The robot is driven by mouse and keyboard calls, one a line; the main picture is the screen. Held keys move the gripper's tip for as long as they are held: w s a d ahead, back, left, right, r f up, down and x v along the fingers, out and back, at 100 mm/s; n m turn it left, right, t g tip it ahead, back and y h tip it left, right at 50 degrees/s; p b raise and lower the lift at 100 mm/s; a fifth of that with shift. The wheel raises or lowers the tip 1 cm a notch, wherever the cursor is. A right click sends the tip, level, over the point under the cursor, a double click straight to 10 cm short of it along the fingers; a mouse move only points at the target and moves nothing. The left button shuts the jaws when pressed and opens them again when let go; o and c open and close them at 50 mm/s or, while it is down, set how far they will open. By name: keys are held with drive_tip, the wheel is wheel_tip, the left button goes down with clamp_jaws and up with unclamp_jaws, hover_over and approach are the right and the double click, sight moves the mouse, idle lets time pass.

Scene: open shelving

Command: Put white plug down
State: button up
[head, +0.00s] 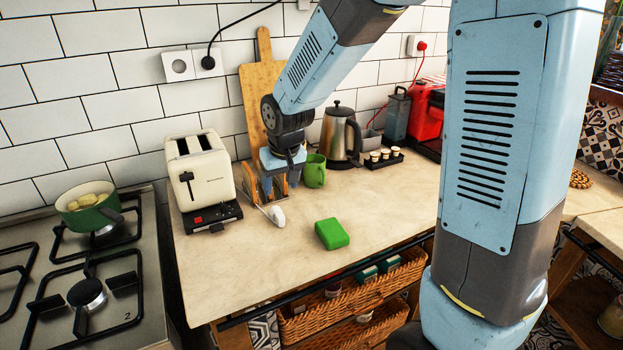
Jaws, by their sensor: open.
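The white plug (277,216) lies on the beige countertop (240,280), in front of and to the right of the cream toaster (200,170). A short thin piece, perhaps its cord, runs up and left from it. My gripper (270,193) points down just behind and above the plug, in front of the wooden cutting board. Its jaws are open and the plug appears apart from them. The fingertips are small and partly mixed with a wooden object behind them, so their exact gap to the plug is hard to tell.
A green block (332,233) lies to the plug's right. A green mug (314,171) and a steel kettle (340,137) stand close right of my gripper. The stove with a green pot (90,208) is at left. The counter's front left is clear.

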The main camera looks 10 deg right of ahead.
drive_tip(key=s+d+r+m+t, duration=0.1)
drive_tip(key=s+d+r+m, duration=0.1)
drive_tip(key=s+d+r, duration=1.05)
drive_tip(key=s+d, duration=0.1)
drive_tip(key=s, duration=0.2)
drive_tip(key=s+d+r+m+t+h, duration=0.1)
drive_tip(key=s+d+r, duration=0.2)
drive_tip(key=s, duration=0.3)
drive_tip(key=shift+s+d+r, duration=0.2)
drive_tip(key=shift+s+d, duration=0.2)
drive_tip(key=shift+d, duration=0.2)
drive_tip(key=shift+c, duration=0.2)
